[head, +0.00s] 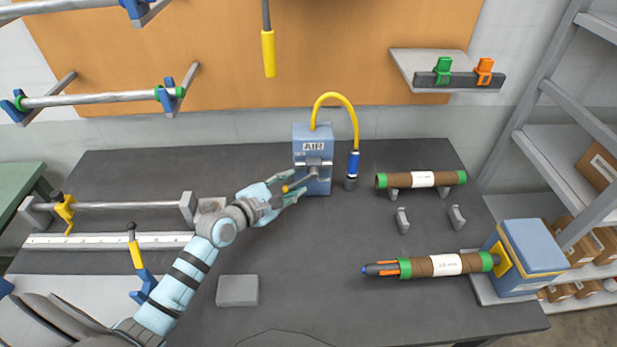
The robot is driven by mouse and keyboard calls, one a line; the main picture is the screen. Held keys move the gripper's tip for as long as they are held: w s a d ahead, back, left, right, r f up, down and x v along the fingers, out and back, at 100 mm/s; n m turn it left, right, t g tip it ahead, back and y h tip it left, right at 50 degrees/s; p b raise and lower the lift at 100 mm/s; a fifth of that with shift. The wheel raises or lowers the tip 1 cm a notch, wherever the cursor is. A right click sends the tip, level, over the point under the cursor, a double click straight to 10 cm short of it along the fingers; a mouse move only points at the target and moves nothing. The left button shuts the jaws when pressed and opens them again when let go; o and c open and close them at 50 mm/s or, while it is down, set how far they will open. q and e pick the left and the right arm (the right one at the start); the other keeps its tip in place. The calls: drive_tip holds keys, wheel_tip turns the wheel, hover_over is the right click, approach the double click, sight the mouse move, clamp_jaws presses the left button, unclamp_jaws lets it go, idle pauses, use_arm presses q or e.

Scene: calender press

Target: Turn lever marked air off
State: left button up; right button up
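The blue box marked AIR (313,133) stands at the back middle of the dark table. Its grey lever (308,176) slants from the box's front down and left, with an orange-yellow tip (286,188). My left gripper (289,187) is at the lever's tip, its fingers spread apart on either side of it. I cannot tell whether either finger touches the lever. My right gripper is not in view.
A yellow hose (335,96) loops from the box's top to a blue fitting (353,165) at its right. Brown rolls (420,180) lie to the right. A grey block (237,290) lies in front, and a bar (130,205) stands left.

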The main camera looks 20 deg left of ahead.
use_arm(q)
drive_tip(key=shift+w+f, duration=0.3)
drive_tip(key=shift+w, duration=0.4)
drive_tip(key=shift+r, duration=0.1)
drive_tip(key=shift+s+d+r, duration=0.1)
drive_tip(key=shift+s+r, duration=0.05)
drive_tip(key=shift+r, duration=0.05)
drive_tip(key=shift+s+r, duration=0.25)
drive_tip(key=shift+s, duration=0.25)
drive_tip(key=shift+c, duration=0.9)
drive_tip(key=c, duration=0.4)
drive_tip(key=shift+d, duration=0.1)
clamp_jaws()
drive_tip(key=shift+w, duration=0.1)
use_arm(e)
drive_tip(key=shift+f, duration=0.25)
